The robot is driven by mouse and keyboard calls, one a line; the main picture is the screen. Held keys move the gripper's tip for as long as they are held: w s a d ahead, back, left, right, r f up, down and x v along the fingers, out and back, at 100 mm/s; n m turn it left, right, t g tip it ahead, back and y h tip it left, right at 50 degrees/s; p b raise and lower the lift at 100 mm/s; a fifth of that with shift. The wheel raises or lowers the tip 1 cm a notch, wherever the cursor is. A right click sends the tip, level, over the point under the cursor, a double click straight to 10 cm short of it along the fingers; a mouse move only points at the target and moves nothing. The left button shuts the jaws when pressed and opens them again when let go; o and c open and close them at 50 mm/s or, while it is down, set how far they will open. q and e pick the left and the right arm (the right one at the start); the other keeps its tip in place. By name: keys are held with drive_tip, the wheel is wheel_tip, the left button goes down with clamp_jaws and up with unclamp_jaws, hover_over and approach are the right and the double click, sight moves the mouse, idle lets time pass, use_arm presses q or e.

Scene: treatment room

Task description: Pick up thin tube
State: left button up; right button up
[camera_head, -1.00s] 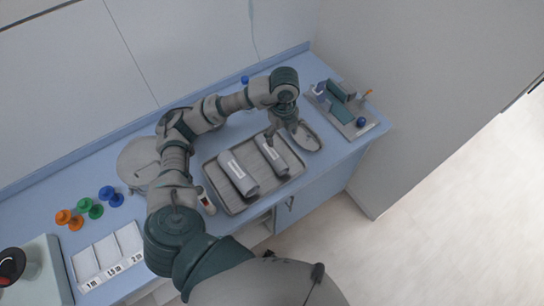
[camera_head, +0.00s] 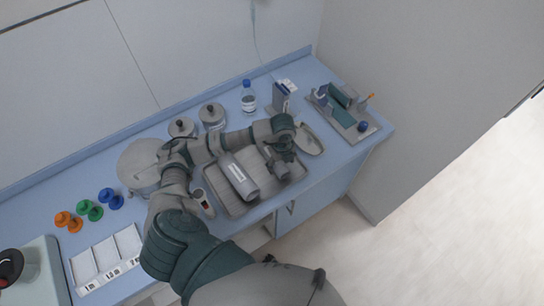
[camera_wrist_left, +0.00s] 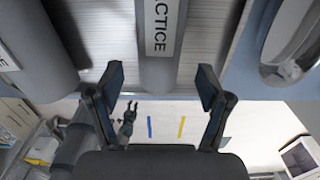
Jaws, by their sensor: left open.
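The thin tube (camera_wrist_left: 157,55) is a grey cylinder with a white label ending in "CTICE". In the left wrist view it lies ahead at top centre, its near end in the gap between the fingertips, with space on both sides. In the head view my gripper and forearm mostly hide it. A thicker grey tube (camera_head: 238,178) with a white label lies beside it on the grey tray (camera_head: 231,208); it also shows at the left of the wrist view (camera_wrist_left: 35,50). My left gripper (camera_wrist_left: 160,85) is open, low over the tray's right part (camera_head: 281,168).
A kidney dish (camera_head: 308,140) sits right of the tray. A bottle (camera_head: 248,98) and jars (camera_head: 212,116) stand behind my forearm. A small tray of items (camera_head: 345,112) is at the far right. Coloured knobs (camera_head: 89,209) stand at left.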

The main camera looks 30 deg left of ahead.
sight(280, 166)
use_arm(q)
drive_tip(key=shift+f, duration=1.5)
drive_tip(key=c, duration=1.4)
drive_tip(key=shift+r, duration=0.2)
